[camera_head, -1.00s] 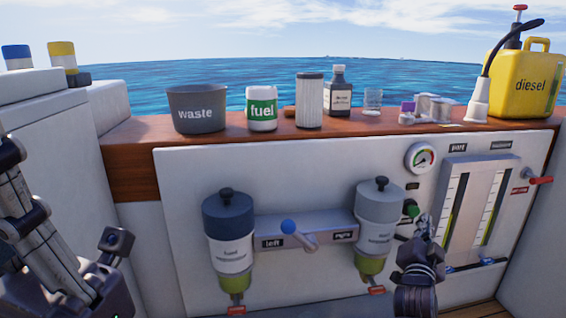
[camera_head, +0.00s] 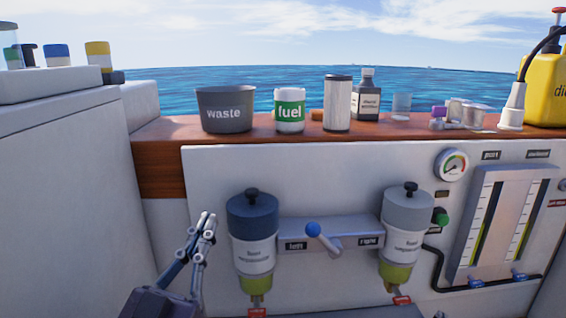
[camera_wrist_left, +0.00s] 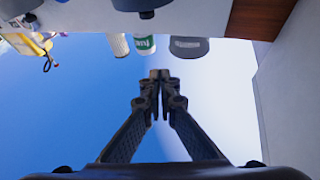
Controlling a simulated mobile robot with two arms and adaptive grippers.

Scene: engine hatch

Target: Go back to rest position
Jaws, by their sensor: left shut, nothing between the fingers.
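My left gripper (camera_head: 207,218) is at the lower left of the head view, in front of the white panel and left of the left fuel separator (camera_head: 252,240). Its fingers point up, with the tips together and nothing between them. In the left wrist view the gripper (camera_wrist_left: 160,75) also shows its fingertips meeting, empty. My right gripper is not clearly in view; only a small grey bit shows at the bottom edge, too little to tell what it is.
A wooden ledge (camera_head: 160,175) carries a waste pot (camera_head: 224,110), a fuel cup (camera_head: 289,110), a white filter (camera_head: 337,103) and a dark bottle (camera_head: 367,95). The panel bears a blue-knobbed lever (camera_head: 322,240), the right separator (camera_head: 405,240) and a gauge (camera_head: 451,165). A white wall (camera_head: 65,200) stands at left.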

